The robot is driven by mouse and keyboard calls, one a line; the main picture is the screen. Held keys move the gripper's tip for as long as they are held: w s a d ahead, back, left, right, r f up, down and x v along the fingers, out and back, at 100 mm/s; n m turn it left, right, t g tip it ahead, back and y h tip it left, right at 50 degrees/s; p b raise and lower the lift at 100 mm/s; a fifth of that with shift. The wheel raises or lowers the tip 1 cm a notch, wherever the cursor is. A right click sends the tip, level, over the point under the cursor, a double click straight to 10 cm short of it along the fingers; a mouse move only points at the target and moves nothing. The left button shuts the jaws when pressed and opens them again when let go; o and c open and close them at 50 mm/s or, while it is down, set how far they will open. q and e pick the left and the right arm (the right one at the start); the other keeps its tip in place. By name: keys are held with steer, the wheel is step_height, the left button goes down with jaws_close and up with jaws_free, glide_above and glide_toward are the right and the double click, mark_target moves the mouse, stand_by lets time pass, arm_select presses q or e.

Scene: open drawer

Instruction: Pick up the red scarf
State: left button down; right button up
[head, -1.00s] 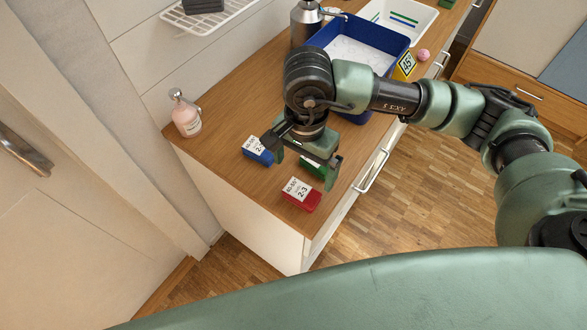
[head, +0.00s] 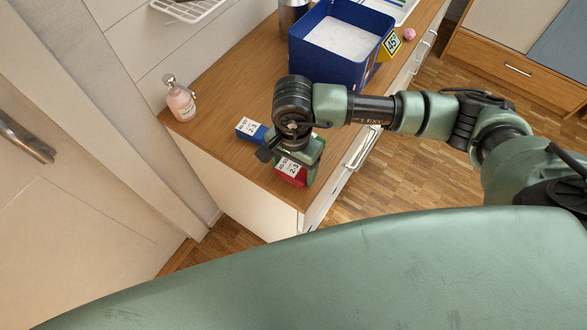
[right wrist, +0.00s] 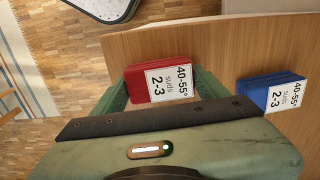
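The red scarf (head: 294,172) looks like a small folded red block with a white label reading 40-55°, 2-3. It lies on the wooden counter near its front corner. In the right wrist view the red scarf (right wrist: 150,70) sits between the two green fingers of my right gripper (right wrist: 161,88). In the head view my right gripper (head: 288,170) is over the scarf and partly hides it. The fingers are apart, one on each side, and I see no firm grip. My left gripper is not in view.
A blue labelled block (head: 250,129) lies beside the red one; it also shows in the right wrist view (right wrist: 270,88). A pink bottle (head: 180,102) stands at the counter's left edge.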

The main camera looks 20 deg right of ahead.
steer(key=c, duration=0.5)
steer(key=shift+o, duration=0.2)
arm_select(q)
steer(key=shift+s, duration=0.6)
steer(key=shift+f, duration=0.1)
arm_select(e)
steer(key=shift+r, duration=0.2)
